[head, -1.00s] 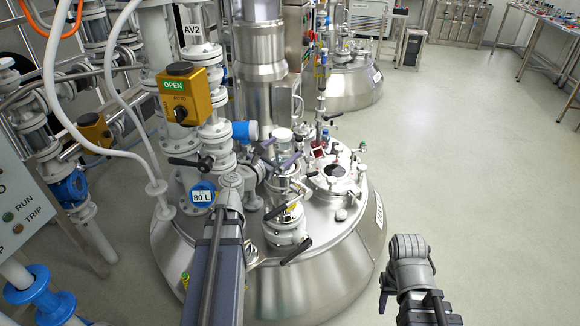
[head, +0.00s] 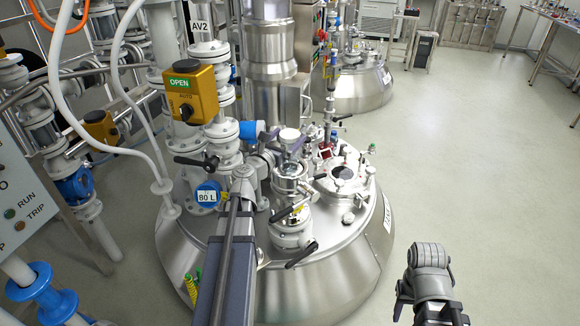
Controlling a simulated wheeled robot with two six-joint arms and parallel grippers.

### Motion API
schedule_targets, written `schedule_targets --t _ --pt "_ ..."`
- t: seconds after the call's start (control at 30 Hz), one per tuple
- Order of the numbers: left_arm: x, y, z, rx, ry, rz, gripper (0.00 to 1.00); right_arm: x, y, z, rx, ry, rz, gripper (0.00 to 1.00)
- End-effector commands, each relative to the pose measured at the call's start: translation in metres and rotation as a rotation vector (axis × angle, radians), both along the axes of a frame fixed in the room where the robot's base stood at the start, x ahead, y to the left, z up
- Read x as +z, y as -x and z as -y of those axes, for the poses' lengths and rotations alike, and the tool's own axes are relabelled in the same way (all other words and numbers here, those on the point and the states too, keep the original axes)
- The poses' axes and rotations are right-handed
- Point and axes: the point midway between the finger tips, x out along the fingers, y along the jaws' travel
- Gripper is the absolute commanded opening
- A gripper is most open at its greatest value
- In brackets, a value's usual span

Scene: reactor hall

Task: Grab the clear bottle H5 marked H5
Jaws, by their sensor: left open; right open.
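A small clear vessel with a white cap (head: 289,135) stands upright on top of the reactor's near flanged port. It looks like the clear bottle, but no H5 mark can be read from here. My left gripper (head: 284,146) is open, with its dark fingers at the vessel just below the cap. I cannot tell whether they touch it. My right gripper (head: 403,297) is low at the right, beyond the reactor's edge and far from the vessel. It is open and partly hidden by its own arm.
The steel reactor lid (head: 350,220) carries several valves, handles and fittings close around the vessel. A yellow OPEN/AUTO box (head: 190,93) and a blue 80 L gauge (head: 208,195) stand to the left. The floor (head: 480,180) at right is clear.

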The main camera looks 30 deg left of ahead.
Motion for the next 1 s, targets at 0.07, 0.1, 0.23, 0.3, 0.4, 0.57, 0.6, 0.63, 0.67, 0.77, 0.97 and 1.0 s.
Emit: schedule_targets --t 0.07,0.1,0.23,0.3,0.4,0.57,0.6,0.63,0.67,0.77,0.97,1.0 --pt "0.000 -0.001 0.000 0.000 0.000 0.000 1.00 0.000 0.000 0.000 0.000 0.000 0.000 0.48" --pt "-0.001 -0.003 0.000 0.000 0.000 0.000 1.00 -0.001 0.000 0.000 0.000 0.000 0.000 0.48" --pt "-0.003 -0.018 -0.002 -0.002 -0.001 0.000 1.00 -0.003 0.000 0.000 0.000 0.000 0.000 0.48" --pt "-0.004 -0.029 -0.004 -0.003 -0.001 0.000 1.00 -0.004 0.000 0.000 0.000 0.000 0.000 0.48" --pt "-0.004 -0.044 -0.005 -0.002 -0.001 0.000 1.00 -0.004 0.000 0.000 0.000 0.000 0.000 0.48" --pt "-0.004 -0.052 -0.004 -0.001 -0.001 0.000 1.00 -0.004 0.000 0.000 0.000 0.000 0.000 0.48" --pt "-0.004 -0.052 -0.004 -0.001 -0.001 0.000 1.00 -0.004 0.000 0.000 0.000 0.000 0.000 0.48" --pt "-0.004 -0.051 -0.004 -0.001 -0.001 0.000 1.00 -0.004 0.000 0.000 0.000 0.000 0.000 0.48" --pt "-0.004 -0.051 -0.004 -0.001 -0.001 0.000 1.00 -0.004 0.000 0.000 0.000 0.000 0.000 0.48" --pt "-0.004 -0.051 -0.004 -0.001 -0.001 0.000 0.94 -0.004 0.000 0.000 0.000 0.000 0.000 0.48" --pt "-0.004 -0.051 -0.004 -0.001 -0.001 0.000 0.72 -0.004 0.000 0.000 0.000 0.000 0.000 0.48" --pt "-0.004 -0.051 -0.004 -0.001 -0.001 0.000 0.67 -0.004 0.000 0.000 0.000 0.000 0.000 0.48"
